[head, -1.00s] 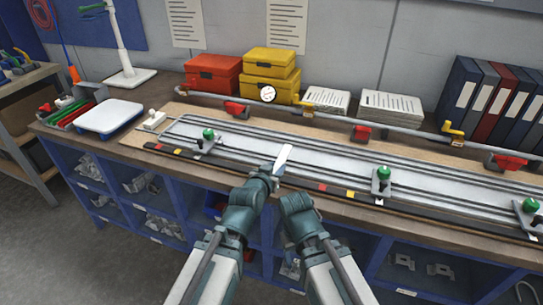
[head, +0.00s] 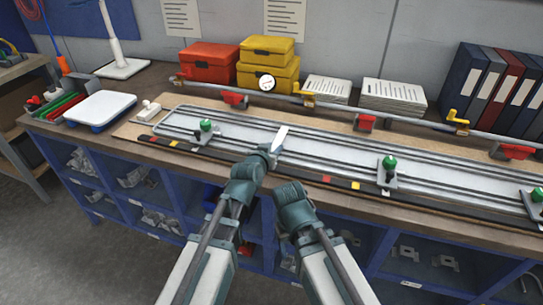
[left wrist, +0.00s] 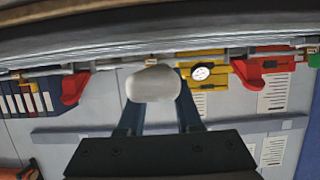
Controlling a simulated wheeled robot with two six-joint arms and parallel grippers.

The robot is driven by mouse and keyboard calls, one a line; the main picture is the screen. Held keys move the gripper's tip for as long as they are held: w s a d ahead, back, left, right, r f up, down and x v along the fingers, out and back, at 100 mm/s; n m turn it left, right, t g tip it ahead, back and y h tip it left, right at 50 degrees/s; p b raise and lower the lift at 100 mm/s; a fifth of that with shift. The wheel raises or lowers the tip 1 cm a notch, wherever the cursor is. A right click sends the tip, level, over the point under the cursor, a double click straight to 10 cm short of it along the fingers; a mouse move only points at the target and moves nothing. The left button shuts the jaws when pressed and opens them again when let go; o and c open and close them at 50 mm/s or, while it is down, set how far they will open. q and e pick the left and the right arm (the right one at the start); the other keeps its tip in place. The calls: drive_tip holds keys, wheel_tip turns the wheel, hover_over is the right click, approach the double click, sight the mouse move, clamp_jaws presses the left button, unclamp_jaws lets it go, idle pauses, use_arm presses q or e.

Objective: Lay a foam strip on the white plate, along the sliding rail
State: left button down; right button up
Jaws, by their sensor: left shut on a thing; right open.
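A white foam strip (head: 281,138) is held in my left gripper (head: 271,153), which is shut on it. The strip points up and away, seen against the long white plate (head: 330,157). I cannot tell whether it touches the plate. In the left wrist view the strip's rounded pale end (left wrist: 153,84) shows between the two dark fingers. My right gripper (head: 290,197) is open and empty, in front of the bench edge.
Behind the plate, a grey bar (head: 340,106) with red and yellow clamps runs across the bench. Red (head: 210,61) and yellow boxes (head: 268,72), paper stacks (head: 392,97) and binders (head: 490,90) stand behind. A white-topped scale (head: 100,107) is at left.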

use_arm(q)
drive_tip(key=shift+s+d+f+b, duration=0.1)
drive_tip(key=shift+f+b, duration=0.1)
drive_tip(key=shift+f, duration=0.25)
drive_tip(key=shift+s+d+f+b, duration=0.1)
drive_tip(key=shift+f+b, duration=0.05)
drive_tip(key=shift+f, duration=0.35)
drive_tip(key=shift+w+a, duration=0.1)
use_arm(e)
drive_tip(key=shift+d+f, duration=0.1)
drive_tip(key=shift+f, duration=0.8)
drive_tip(key=shift+s, duration=0.1)
use_arm(q)
drive_tip(key=shift+f+b, duration=0.55)
drive_tip(key=shift+b, duration=0.05)
drive_tip(key=c, duration=0.6)
unclamp_jaws()
drive_tip(key=shift+r, duration=0.1)
use_arm(e)
drive_tip(key=shift+f, duration=0.5)
use_arm(q)
drive_tip(key=shift+r, duration=0.1)
use_arm(e)
drive_tip(key=shift+r, duration=0.1)
